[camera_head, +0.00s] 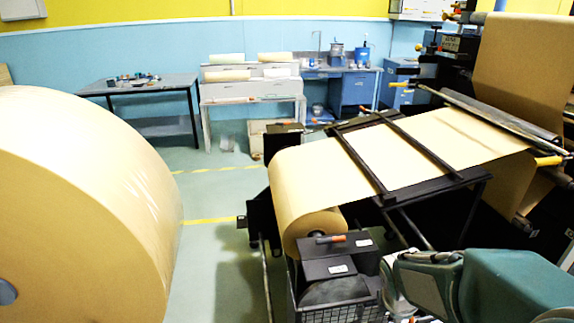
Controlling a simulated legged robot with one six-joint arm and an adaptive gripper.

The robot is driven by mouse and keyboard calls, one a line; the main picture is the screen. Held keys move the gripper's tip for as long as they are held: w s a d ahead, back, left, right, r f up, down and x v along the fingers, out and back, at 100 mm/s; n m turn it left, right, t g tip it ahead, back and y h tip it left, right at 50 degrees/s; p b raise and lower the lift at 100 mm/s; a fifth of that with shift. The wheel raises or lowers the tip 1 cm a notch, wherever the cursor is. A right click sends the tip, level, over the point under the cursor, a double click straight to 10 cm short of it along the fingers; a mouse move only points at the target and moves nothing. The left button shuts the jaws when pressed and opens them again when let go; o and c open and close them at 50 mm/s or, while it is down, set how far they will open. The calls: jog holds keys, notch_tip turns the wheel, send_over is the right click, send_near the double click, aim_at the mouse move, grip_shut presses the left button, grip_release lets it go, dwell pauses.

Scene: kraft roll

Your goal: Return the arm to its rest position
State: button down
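My gripper is not in view. Teal and grey-green housings (515,287) fill the lower right corner.
A huge kraft paper roll (85,205) stands close on the left. A smaller roll (305,205) feeds paper across a black frame (355,160) into the machine at right. A wire basket (335,300) is below it. Green floor (215,260) lies clear between the rolls. Workbenches (150,86) line the back wall.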

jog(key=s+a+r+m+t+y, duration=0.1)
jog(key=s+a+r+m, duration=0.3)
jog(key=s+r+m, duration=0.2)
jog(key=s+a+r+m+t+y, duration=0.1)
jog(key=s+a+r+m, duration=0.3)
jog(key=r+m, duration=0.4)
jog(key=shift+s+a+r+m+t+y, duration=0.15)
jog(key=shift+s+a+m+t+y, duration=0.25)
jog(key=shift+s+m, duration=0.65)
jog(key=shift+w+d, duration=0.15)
